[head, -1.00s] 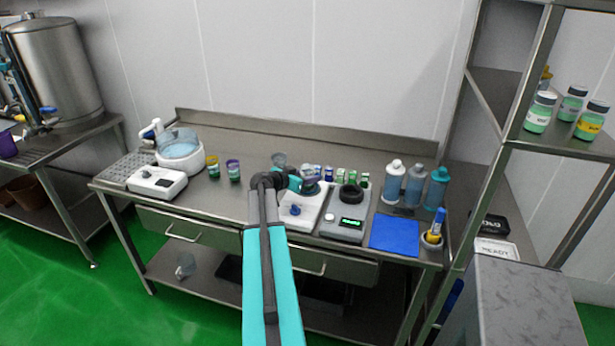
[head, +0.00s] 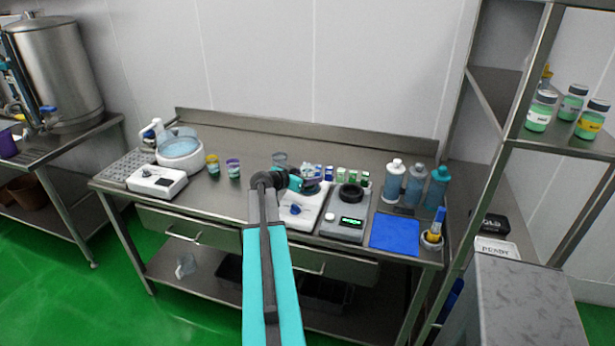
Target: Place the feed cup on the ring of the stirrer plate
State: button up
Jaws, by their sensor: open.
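My gripper (head: 312,181) is open, low over the back part of a white plate unit with a blue knob (head: 295,210), which looks like the stirrer plate. A small dark, bluish round shape shows at the gripper's fingertips. I cannot tell whether it is the feed cup, the plate's ring or part of the gripper. My wrist and arm hide part of the unit's left side. A clear cup (head: 279,158) stands behind my wrist. Two small cups stand to the left, one yellow-rimmed (head: 212,165) and one purple-rimmed (head: 233,168). Which cup is the feed cup is unclear.
A scale with a black ring (head: 350,192) stands close to the right of the white unit. Several small vials stand behind it. A blue mat (head: 395,232) and several bottles (head: 394,180) are further right. A round water bath (head: 180,154) is at the left.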

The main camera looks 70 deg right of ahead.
jog(key=b+v, duration=0.3)
jog(key=v, duration=0.9)
jog(key=shift+b, duration=0.4)
jog(key=shift+r, duration=0.1)
